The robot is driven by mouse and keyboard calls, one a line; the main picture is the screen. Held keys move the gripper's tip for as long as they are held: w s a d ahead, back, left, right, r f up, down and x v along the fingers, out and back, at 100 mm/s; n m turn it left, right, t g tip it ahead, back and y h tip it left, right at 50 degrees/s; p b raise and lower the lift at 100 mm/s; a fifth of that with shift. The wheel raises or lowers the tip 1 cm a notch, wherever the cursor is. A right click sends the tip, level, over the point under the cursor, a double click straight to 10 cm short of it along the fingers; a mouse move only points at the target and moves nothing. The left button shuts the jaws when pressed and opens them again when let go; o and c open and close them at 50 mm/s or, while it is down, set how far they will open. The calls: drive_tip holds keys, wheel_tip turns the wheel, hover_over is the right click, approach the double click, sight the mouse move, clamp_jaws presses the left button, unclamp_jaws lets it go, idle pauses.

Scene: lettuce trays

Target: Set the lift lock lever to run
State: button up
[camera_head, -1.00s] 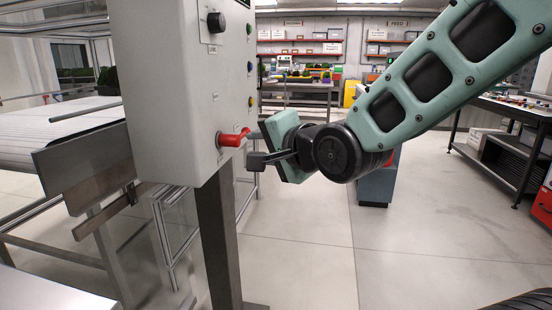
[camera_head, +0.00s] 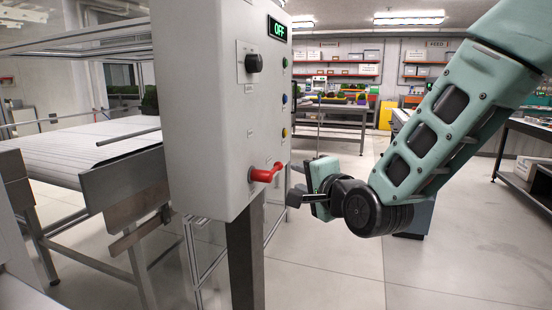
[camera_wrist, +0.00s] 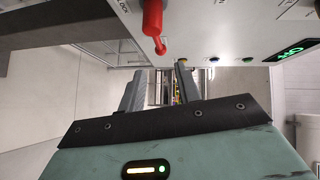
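The red lift lock lever (camera_head: 264,174) sticks out low on the front of a pale grey control box (camera_head: 215,110), its handle pointing right and slightly up in the head view. Small labels beside the lever are hard to read.
The box carries a green OFF display (camera_head: 278,29), a black knob (camera_head: 253,63) and several coloured buttons along one side. It stands on a dark post (camera_head: 245,265). A conveyor (camera_head: 85,150) lies left. Open floor (camera_head: 330,265) lies right of the post.

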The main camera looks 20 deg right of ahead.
sight(277, 170)
drive_tip(key=p+x, duration=0.1)
drive_tip(key=x, duration=1.2)
drive_tip(key=shift+w+f+p, duration=0.1)
drive_tip(key=shift+f+p, duration=0.05)
drive_tip(key=shift+p, duration=0.2)
clamp_jaws()
